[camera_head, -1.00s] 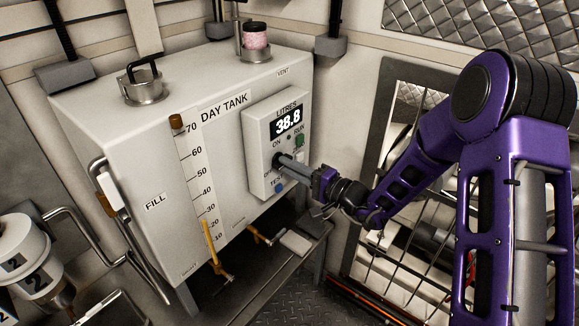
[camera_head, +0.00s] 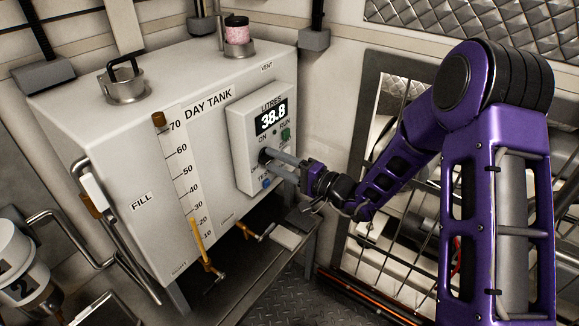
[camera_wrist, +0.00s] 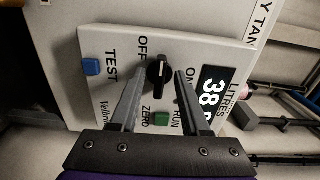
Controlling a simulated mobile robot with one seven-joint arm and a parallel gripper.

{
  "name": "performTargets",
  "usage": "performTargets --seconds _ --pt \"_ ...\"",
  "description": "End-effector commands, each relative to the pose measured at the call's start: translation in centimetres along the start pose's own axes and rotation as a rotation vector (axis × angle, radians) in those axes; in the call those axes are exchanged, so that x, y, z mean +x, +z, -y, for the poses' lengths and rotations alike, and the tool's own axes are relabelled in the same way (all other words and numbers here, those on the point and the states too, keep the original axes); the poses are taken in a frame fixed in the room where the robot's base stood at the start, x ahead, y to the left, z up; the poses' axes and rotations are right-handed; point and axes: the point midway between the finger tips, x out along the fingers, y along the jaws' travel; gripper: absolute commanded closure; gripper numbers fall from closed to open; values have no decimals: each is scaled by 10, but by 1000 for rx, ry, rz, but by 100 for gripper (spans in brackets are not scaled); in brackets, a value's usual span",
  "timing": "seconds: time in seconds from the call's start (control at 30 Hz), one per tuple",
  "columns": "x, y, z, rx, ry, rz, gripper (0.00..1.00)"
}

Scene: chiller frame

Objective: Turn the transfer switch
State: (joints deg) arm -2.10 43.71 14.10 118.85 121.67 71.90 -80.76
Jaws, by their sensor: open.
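The transfer switch appears to be the black rotary knob (camera_wrist: 158,70) on the panel, between the OFF and ON labels in the wrist view. A pale mark shows on its grip bar, which looks roughly upright in that picture. My gripper (camera_wrist: 159,74) is open, with one grey finger to each side of the knob and gaps between. How deep the fingertips reach around it is unclear. In the head view, my gripper (camera_head: 284,165) is at the lower part of the control panel (camera_head: 242,125), and the fingers largely hide the knob.
The panel has a blue TEST button (camera_wrist: 91,67), a green ZERO/RUN button (camera_wrist: 161,118) and a display (camera_wrist: 213,88) reading 38.8. It is on the white day tank (camera_head: 95,135). A yellow-handled valve (camera_head: 241,230) sits below. A barred frame (camera_head: 385,225) stands right, behind my arm.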

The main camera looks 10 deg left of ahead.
Motion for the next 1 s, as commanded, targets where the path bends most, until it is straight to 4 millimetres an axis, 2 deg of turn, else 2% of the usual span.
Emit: performTargets --seconds 0.17,0.5,0.7,0.83,1.0 --pt "-23 -2 0 0 2 -4 54" --pt "-105 -2 0 0 2 -6 54" --pt "-147 -1 0 1 1 -5 54" --pt "-163 -1 0 -1 2 -4 54" --pt "-172 0 0 0 0 -2 54"
